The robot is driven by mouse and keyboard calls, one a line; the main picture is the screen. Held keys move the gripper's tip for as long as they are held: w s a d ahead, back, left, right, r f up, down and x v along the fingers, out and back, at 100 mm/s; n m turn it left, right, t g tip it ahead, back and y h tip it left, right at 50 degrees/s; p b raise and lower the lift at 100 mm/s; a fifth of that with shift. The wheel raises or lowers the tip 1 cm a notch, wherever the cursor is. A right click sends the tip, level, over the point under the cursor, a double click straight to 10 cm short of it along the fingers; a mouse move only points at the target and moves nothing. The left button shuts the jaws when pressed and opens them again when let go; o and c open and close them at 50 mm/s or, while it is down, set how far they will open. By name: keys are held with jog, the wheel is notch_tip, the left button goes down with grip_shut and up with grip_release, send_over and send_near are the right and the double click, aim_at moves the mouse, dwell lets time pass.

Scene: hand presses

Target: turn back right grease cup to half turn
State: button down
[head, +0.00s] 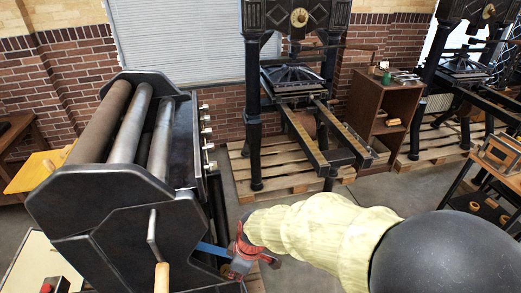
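A dark press with long rollers (130,125) stands at the left. Several small pale knobs, perhaps grease cups (206,130), stick out in a row along its right side. They are too small to tell how far any is turned, and I cannot tell which is the back right cup. My gripper (238,262), red and blue at the end of my pale-sleeved arm, is low by the press's near right corner, well nearer than the knobs. Whether it touches the press is unclear. Its fingertips are too small and partly hidden to show whether they are open or shut.
A crank with a wooden handle (162,276) hangs on the press's near face. A tall black hand press (297,90) stands on a wooden pallet (285,182) behind. A brown cabinet (385,115) and another press (465,65) are at the right. Grey floor lies between.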

jog(key=shift+s+a, duration=0.2)
dwell(0.5)
jog(key=shift+d, duration=0.1)
jog(key=a+p+v, duration=0.1)
jog(key=p+v, duration=0.1)
jog(key=v, duration=0.4)
dwell(0.5)
jog(key=shift+d+r, duration=0.1)
jog(key=shift+r, duration=0.05)
